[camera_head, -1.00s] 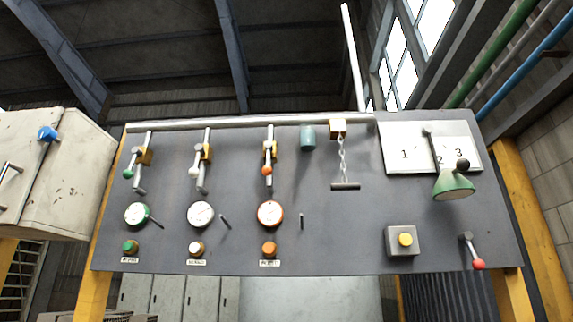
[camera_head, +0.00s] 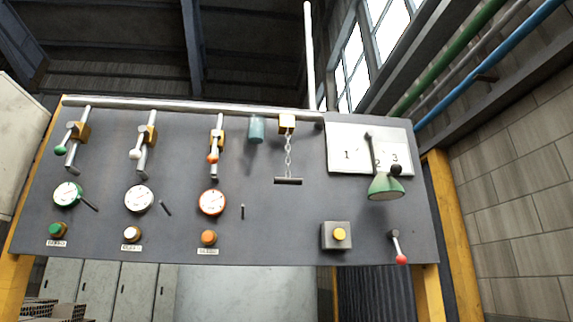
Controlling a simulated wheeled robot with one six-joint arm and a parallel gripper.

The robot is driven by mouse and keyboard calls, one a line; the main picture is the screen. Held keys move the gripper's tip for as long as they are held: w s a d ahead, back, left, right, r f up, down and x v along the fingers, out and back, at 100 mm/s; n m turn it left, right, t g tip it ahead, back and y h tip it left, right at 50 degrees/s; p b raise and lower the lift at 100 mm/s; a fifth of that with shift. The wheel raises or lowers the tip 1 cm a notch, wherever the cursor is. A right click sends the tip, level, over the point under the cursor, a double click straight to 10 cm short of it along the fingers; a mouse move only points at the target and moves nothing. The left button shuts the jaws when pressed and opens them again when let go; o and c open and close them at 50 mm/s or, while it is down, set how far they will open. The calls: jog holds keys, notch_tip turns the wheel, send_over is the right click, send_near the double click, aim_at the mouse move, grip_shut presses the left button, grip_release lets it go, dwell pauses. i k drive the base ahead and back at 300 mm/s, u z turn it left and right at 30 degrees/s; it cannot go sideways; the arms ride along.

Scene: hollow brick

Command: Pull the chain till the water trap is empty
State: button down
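A short chain (camera_head: 289,152) hangs from a brass block (camera_head: 287,123) on the horizontal pipe at the top of the grey panel. A dark T-bar handle (camera_head: 288,181) hangs level at the chain's lower end. A teal cylinder (camera_head: 256,130) hangs under the pipe just left of the chain; it may be the water trap, but its contents cannot be seen. My gripper is not in view, and nothing touches the chain or handle.
The panel (camera_head: 270,235) carries several valves and gauges at left. At right are a numbered plate (camera_head: 345,160), a green lamp-shaped cone (camera_head: 385,187), a yellow button (camera_head: 339,234) and a red-knobbed lever (camera_head: 398,248). A yellow post (camera_head: 455,230) stands at the right edge.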

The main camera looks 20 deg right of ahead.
aim_at(289, 181)
jog(key=u, duration=0.05)
jog(key=k, duration=0.8)
jog(key=z, duration=0.6)
jog(key=k, duration=1.1)
jog(key=z, duration=0.1)
jog(key=i, duration=0.25)
jog(key=u, duration=0.8)
jog(key=i, duration=0.55)
jog(key=u, duration=0.4)
jog(key=i, duration=1.05)
jog(key=z, duration=0.4)
